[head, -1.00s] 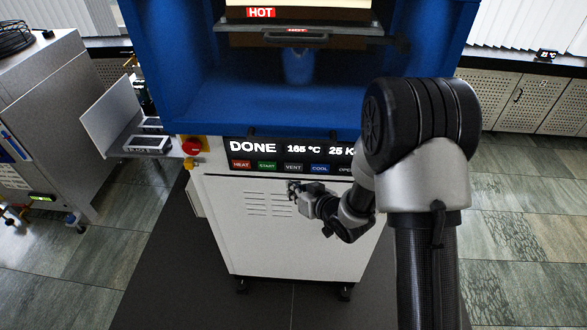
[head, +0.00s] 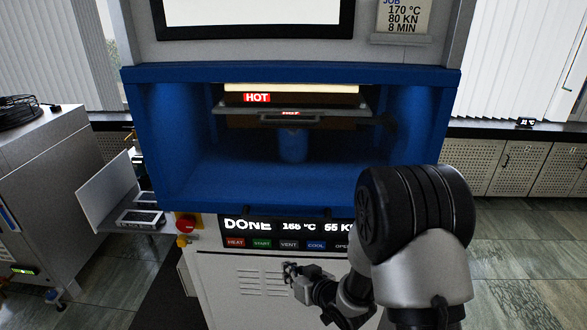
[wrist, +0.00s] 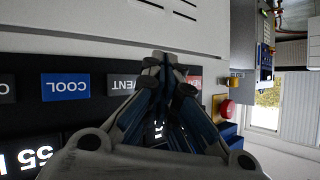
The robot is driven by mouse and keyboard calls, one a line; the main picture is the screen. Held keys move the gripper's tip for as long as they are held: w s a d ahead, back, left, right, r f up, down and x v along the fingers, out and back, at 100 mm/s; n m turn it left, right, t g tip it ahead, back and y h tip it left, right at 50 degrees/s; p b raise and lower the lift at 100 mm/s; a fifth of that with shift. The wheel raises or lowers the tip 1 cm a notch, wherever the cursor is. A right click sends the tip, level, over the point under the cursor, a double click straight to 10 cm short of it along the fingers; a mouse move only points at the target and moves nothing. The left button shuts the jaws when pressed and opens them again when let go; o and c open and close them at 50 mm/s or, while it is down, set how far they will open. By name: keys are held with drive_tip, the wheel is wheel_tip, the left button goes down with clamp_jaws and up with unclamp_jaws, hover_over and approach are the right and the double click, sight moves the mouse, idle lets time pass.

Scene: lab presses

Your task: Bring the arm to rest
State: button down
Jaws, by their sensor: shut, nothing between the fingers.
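My gripper (head: 290,272) is low in front of the press's white lower cabinet (head: 245,300), just below the control panel (head: 285,232). Its fingers are together with nothing between them. In the wrist view the closed fingers (wrist: 165,75) point at the cabinet front and cover part of the panel. The panel appears upside down there, with the blue COOL button (wrist: 65,87) and a partly hidden VENT button. My arm is folded at the right of the head view. I cannot tell whether the gripper touches the cabinet.
The blue press (head: 300,190) holds platens marked HOT (head: 257,98). Its display reads DONE and 165 °C. A red stop button (head: 187,222) is on its left front. A side shelf (head: 140,218) and grey cabinet (head: 50,190) stand left. Floor (head: 520,260) is clear at right.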

drive_tip(key=s+d+r+m+g+h, duration=0.1)
drive_tip(key=s+d+r+h, duration=0.25)
drive_tip(key=d+r, duration=0.4)
drive_tip(key=s+d+r+m+h, duration=0.1)
drive_tip(key=s+d+r+h, duration=0.25)
drive_tip(key=d+r, duration=0.4)
drive_tip(key=s+r+m+g, duration=0.1)
drive_tip(key=s+r+g, duration=0.1)
drive_tip(key=s, duration=1)
drive_tip(key=s+r+m+g, duration=0.1)
drive_tip(key=s+r, duration=0.3)
drive_tip(key=s, duration=0.8)
drive_tip(key=shift+s+d+r+g, duration=0.35)
drive_tip(key=shift+d+r+g, duration=0.1)
drive_tip(key=shift+g, duration=0.25)
